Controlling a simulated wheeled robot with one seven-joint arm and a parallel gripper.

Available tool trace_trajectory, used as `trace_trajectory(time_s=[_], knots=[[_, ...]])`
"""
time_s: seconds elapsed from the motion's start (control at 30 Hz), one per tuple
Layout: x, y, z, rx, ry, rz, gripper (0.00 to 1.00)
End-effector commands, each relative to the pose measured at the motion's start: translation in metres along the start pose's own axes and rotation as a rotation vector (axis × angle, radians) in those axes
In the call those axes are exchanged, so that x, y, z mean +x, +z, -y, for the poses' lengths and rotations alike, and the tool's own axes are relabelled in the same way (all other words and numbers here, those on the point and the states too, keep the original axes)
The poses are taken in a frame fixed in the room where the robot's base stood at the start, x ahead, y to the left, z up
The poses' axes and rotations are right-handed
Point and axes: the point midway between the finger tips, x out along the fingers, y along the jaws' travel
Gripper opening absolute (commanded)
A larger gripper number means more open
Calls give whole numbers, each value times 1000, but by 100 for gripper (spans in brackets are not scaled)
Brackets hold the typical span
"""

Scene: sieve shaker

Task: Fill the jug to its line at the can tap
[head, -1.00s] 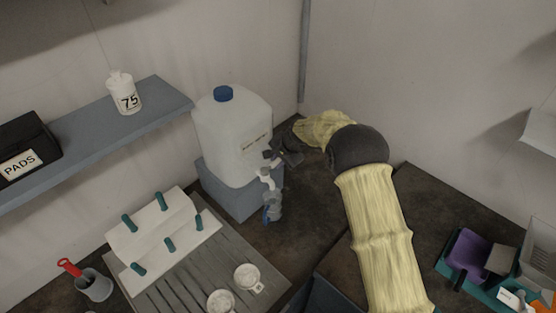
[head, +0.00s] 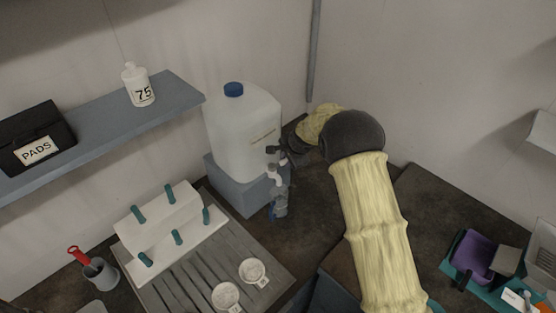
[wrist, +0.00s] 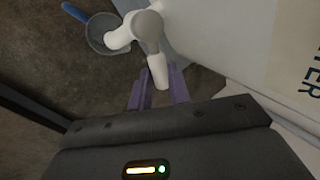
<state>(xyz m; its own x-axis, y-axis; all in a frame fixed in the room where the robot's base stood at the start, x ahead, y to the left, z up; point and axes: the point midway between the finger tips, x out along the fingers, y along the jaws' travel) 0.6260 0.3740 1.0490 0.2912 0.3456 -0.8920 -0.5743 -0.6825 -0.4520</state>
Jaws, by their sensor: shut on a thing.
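The white water can (head: 240,135) with a blue cap stands on a blue-grey block (head: 232,190) in the corner. Its white tap (head: 274,178) points out at the front; it also shows in the wrist view (wrist: 120,38). The jug (head: 281,203), greyish with a blue handle, is under the tap. In the wrist view the spout is over the jug's round mouth (wrist: 97,42). My gripper (head: 276,150) is at the tap, its purple fingers (wrist: 158,88) shut on the white tap lever (wrist: 158,72). The jug's line and water level cannot be made out.
A grey drainer (head: 195,275) with a pegged white rack (head: 160,222) and two small white dishes lies in front of the can. A shelf (head: 90,125) at left holds a bottle marked 75 (head: 138,86) and a PADS box (head: 35,140). A teal tray (head: 462,262) sits at far right.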

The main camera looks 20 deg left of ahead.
Motion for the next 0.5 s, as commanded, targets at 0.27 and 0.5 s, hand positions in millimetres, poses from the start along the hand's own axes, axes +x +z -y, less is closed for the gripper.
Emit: trace_trajectory(time_s=[0.27, 0.5], knots=[[0, 0, 0, 5, 1, 0, 0], [0, 0, 0, 2, 1, 0, 41]])
